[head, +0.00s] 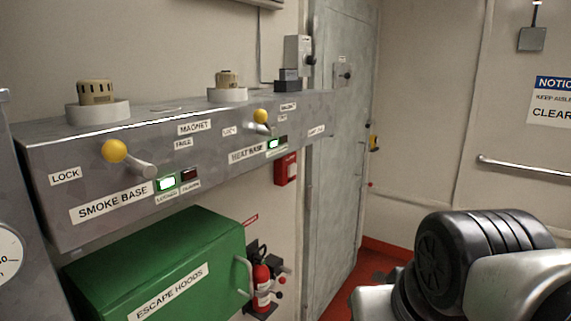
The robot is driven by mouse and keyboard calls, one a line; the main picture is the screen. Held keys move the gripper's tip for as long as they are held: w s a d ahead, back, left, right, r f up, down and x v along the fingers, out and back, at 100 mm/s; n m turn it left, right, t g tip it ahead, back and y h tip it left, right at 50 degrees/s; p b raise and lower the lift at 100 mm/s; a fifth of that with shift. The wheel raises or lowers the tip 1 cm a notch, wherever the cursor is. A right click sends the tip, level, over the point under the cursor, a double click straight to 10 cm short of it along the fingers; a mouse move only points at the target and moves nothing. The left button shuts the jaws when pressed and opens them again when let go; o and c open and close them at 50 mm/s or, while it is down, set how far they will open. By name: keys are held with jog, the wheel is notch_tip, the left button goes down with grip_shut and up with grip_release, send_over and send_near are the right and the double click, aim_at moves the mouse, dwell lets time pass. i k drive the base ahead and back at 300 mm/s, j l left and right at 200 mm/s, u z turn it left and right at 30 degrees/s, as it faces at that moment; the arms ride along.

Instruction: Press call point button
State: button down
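A small red wall box (286,169), which looks like the call point, is fixed on the wall below the right end of the grey panel and left of the grey door. It has a small pale patch on its front; its button is too small to make out. Part of my arm (480,265), black and grey, fills the lower right, well apart from the red box. My gripper's fingers do not show.
The grey panel (45,210) with yellow-knobbed levers and smoke detectors juts out at left. Below are a green escape-hoods box (170,265) and a red extinguisher (261,285). A grey door (338,150) stands behind; a handrail (525,167) runs along the right wall.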

aim_at(291, 169)
jog(key=i+l, duration=0.3)
jog(key=i, duration=0.25)
jog(key=i+l, duration=0.3)
jog(key=i, duration=0.25)
jog(key=i+l+u, duration=0.1)
jog(key=i+l, duration=0.2)
jog(key=i, duration=0.2)
